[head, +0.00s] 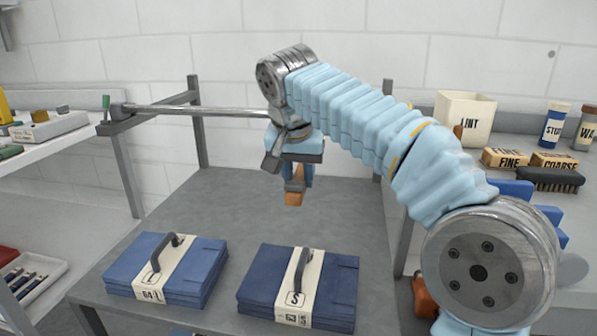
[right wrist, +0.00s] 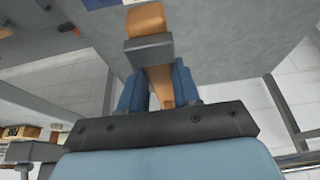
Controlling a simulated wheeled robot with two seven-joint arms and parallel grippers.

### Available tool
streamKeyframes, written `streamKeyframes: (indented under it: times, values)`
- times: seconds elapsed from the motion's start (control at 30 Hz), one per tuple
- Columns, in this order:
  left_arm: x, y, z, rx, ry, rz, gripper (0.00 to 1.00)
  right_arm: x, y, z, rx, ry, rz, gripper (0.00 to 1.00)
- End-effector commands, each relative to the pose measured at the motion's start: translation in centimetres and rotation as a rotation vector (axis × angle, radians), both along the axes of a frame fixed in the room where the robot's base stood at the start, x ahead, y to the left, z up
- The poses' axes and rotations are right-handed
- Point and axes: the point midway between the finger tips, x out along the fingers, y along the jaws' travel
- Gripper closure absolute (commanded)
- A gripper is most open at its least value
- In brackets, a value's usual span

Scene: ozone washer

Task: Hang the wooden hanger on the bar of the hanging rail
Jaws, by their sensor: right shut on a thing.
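My right gripper (head: 296,180) points down over the grey table, shut on the wooden hanger (head: 293,198). Only a short orange-brown piece of the hanger shows below the jaws; its hook cannot be made out. In the right wrist view the hanger (right wrist: 158,82) lies between the blue fingers of the gripper (right wrist: 158,92), with a dark grey block across it. The metal bar (head: 205,111) of the hanging rail runs from the left bracket toward my right wrist, which hides its right part. The hanger appears below the bar's height. My left gripper is not in view.
Two folded blue stacks with handled labels, left (head: 195,270) and right (head: 335,290), lie on the front of the table (head: 235,205). A LINT box (head: 465,118), brush (head: 550,179) and bottles stand at right. A white shelf (head: 50,143) is at left. The table's middle is bare.

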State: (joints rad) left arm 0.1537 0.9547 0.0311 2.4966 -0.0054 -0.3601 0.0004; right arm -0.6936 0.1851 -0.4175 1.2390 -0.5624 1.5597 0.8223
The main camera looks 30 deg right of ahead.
Motion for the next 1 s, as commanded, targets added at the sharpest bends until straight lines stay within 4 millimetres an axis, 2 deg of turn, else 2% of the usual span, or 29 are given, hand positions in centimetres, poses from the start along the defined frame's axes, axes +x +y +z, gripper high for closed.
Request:
streamKeyframes:
  times: [0.13, 0.47, 0.5, 0.67, 0.7, 1.0]
  values:
    - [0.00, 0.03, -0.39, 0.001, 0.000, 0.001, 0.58, 0.22, -0.12, -0.63, 0.000, 0.000, 0.000, 1.00]
    - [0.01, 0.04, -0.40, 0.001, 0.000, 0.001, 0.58, 0.30, -0.14, -0.71, 0.000, 0.000, 0.001, 1.00]
    - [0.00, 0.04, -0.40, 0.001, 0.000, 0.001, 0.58, 0.30, -0.15, -0.70, 0.000, 0.000, 0.001, 0.66]
    - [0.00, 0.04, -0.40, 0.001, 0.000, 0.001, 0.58, 0.29, -0.15, -0.70, 0.000, 0.000, 0.001, 0.41]
    - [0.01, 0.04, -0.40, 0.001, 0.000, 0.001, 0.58, 0.29, -0.15, -0.70, 0.000, 0.000, 0.001, 0.39]
    - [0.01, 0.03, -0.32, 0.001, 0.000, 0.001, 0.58, 0.23, -0.08, -0.47, 0.000, 0.000, 0.001, 0.39]
